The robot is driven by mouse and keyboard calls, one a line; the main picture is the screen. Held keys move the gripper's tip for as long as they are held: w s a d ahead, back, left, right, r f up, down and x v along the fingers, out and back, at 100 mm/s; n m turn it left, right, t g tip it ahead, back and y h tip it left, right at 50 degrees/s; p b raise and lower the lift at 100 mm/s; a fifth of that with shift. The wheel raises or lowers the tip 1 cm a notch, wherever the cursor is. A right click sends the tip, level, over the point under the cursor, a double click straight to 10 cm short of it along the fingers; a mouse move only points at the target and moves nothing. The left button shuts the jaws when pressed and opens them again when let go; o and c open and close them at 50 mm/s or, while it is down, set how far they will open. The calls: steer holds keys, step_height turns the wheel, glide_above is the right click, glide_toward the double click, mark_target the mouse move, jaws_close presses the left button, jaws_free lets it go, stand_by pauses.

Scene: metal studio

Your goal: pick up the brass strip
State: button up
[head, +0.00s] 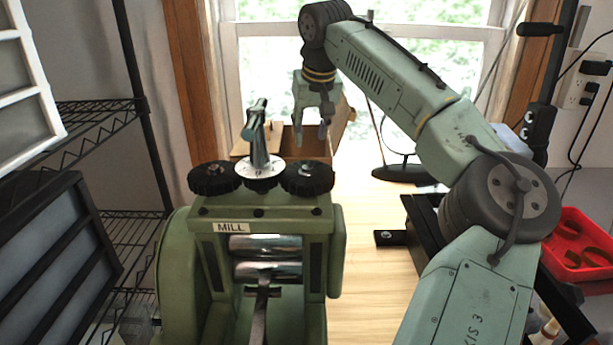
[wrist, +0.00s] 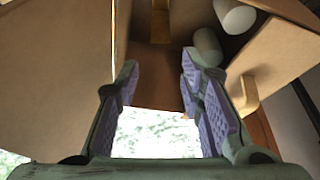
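My gripper (head: 312,135) hangs fingers-down over an open cardboard box (head: 343,122) behind the mill. In the wrist view its two purple-padded fingers (wrist: 158,80) are spread apart, with nothing between them. A narrow yellow-brown piece (wrist: 160,22) shows at the top of the wrist view, beyond the fingertips; it may be the brass strip, but I cannot be sure. Much of the box is hidden from the head view by the mill and my gripper.
The green rolling mill (head: 262,225) stands in front of the box. Pale cylinders (wrist: 208,45) lie beyond the fingers, beside cardboard walls (wrist: 60,70). A red tray (head: 580,250) is at the right and wire shelves (head: 95,130) at the left. The wooden tabletop (head: 370,290) has bare room right of the mill.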

steer(key=d+p+x, duration=0.1)
steer(key=p+x, duration=0.1)
steer(key=x, duration=0.7)
steer(key=shift+s+a+f, duration=0.15)
steer(key=shift+s+a, duration=0.1)
steer(key=shift+a, duration=0.15)
jaws_close()
